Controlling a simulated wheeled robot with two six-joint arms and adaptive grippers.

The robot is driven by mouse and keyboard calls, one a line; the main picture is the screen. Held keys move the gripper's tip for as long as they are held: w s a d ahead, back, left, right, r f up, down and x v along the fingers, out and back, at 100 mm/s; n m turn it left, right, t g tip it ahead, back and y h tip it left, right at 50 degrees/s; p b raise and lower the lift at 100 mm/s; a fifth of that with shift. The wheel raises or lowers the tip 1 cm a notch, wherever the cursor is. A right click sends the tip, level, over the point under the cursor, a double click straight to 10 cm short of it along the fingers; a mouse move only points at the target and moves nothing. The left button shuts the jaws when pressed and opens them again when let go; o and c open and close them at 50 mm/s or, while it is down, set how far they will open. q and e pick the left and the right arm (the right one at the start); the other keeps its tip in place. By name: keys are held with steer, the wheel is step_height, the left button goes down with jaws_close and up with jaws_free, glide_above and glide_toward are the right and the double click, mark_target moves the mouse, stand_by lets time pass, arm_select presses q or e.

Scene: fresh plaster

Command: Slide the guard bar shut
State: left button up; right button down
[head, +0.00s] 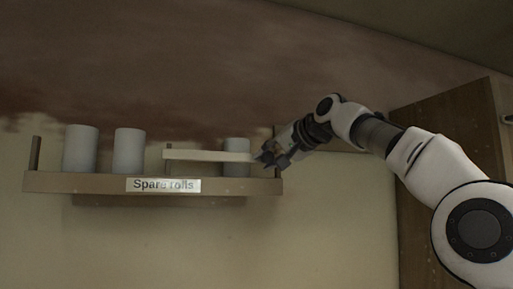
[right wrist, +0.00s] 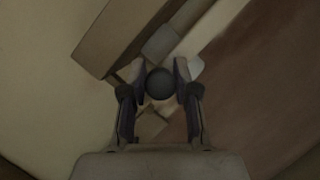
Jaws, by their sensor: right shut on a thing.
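The guard bar (head: 212,156) is a pale flat strip along the right part of a wooden shelf (head: 90,184). It runs in front of the right white roll (head: 236,143) and ends left near the shelf's middle. My right gripper (head: 268,157) is at the bar's right end, near the shelf's right post. In the right wrist view, its fingers (right wrist: 160,84) are shut around a dark round knob (right wrist: 160,83). A pale strip beyond them looks like the bar (right wrist: 212,30). The fingers hide the bar's right end in the head view. My left gripper is not in view.
Two more white rolls (head: 81,149) stand on the shelf's left half, with no bar in front. A left end post (head: 35,153) rises there. A "Spare rolls" label (head: 163,185) is on the shelf front. A brown wooden panel (head: 450,130) stands at the right.

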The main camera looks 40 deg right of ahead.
steer(key=shift+s+r, duration=0.1)
steer(key=shift+r, duration=0.45)
steer(key=shift+d, duration=0.15)
steer(key=c, duration=0.9)
jaws_free()
steer(key=shift+f, duration=0.1)
steer(key=shift+o, duration=0.2)
steer(key=shift+w+d+f, duration=0.3)
steer(key=shift+f, duration=0.1)
steer(key=shift+a, duration=0.1)
steer(key=shift+a, duration=0.15)
